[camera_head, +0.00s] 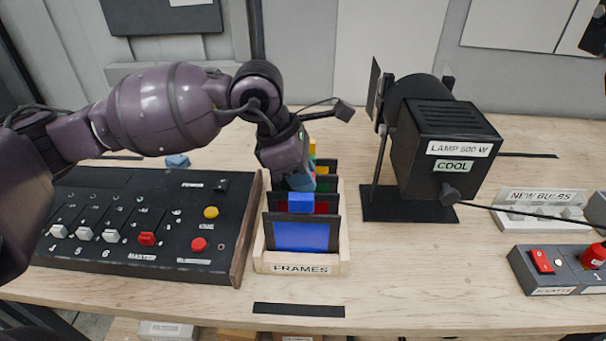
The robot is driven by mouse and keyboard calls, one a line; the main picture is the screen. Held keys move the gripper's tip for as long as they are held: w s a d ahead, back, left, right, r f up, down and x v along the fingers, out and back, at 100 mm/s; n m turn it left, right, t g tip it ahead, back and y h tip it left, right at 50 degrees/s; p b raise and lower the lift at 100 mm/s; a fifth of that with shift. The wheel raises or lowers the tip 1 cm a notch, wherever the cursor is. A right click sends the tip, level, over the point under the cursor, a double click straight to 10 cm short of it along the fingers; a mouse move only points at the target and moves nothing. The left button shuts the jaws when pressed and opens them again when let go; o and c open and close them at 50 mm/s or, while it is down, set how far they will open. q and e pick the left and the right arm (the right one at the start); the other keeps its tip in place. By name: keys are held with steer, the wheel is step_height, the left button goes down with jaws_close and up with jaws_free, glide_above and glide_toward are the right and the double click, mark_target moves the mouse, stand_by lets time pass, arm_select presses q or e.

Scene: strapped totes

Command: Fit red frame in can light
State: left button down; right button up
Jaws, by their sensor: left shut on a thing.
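The red frame (321,208) stands in the wooden FRAMES box (340,258), just behind the blue frame (300,237). The can light (425,115) is a black lamp on a stand to the right, labelled LAMP 500 W and COOL.
More frames with green and yellow tabs (312,147) stand further back in the box. A control desk (150,215) is close on the left. Bare table lies between box and lamp.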

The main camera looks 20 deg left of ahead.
arm_select(q)
steer(key=c, duration=1.7)
jaws_free()
steer(key=shift+c, duration=0.2)
jaws_close()
steer(key=shift+r+p, duration=1.25)
steer(key=shift+r, duration=1.75)
